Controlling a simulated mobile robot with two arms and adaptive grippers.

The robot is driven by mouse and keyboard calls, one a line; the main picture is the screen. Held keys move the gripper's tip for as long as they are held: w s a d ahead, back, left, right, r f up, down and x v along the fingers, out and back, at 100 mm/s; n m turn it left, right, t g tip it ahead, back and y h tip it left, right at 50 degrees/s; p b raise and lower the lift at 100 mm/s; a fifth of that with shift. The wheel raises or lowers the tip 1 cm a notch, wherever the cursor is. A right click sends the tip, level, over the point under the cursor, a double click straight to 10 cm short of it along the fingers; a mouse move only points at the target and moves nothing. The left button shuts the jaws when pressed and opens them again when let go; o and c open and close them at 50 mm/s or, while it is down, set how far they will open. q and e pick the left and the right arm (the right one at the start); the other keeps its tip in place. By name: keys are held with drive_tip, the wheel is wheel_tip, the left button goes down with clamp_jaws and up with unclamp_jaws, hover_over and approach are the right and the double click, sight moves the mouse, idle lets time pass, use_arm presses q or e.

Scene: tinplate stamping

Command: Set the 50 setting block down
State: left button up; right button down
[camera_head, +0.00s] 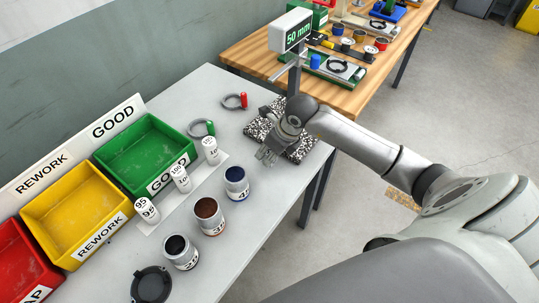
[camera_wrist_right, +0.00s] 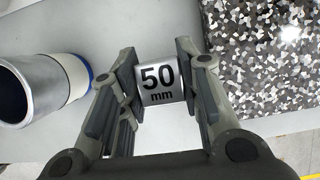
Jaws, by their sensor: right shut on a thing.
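The 50 setting block (camera_wrist_right: 158,88) shows in the right wrist view as a small silver block marked "50 mm". It sits between the two fingers of my right gripper (camera_wrist_right: 160,85), which is shut on it. In the head view my right gripper (camera_head: 267,153) is at the left edge of the black-and-white speckled plate (camera_head: 308,143), over the grey table; the block is too small to make out there. I cannot tell whether the block touches the table. My left gripper is not in view.
A can with a blue band (camera_head: 237,184) stands close to the gripper and shows in the wrist view (camera_wrist_right: 40,90). White labelled cylinders (camera_head: 181,179) and a green bin (camera_head: 148,150) are left.

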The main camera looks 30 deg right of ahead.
drive_tip(key=shift+f+p, duration=0.35)
drive_tip(key=shift+f, duration=0.55)
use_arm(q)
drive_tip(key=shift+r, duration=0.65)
use_arm(e)
drive_tip(key=shift+f, duration=0.2)
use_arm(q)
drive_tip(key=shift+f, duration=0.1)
use_arm(e)
drive_tip(key=shift+f, duration=0.1)
drive_tip(key=c, duration=1.1)
unclamp_jaws()
drive_tip(key=shift+s, duration=0.1)
drive_tip(key=shift+o, duration=0.2)
drive_tip(key=shift+r, duration=0.2)
use_arm(q)
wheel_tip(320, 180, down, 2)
drive_tip(key=shift+b, duration=1.2)
use_arm(e)
drive_tip(key=v, duration=1.1)
drive_tip(key=shift+r, duration=0.4)
drive_tip(key=shift+s, duration=0.15)
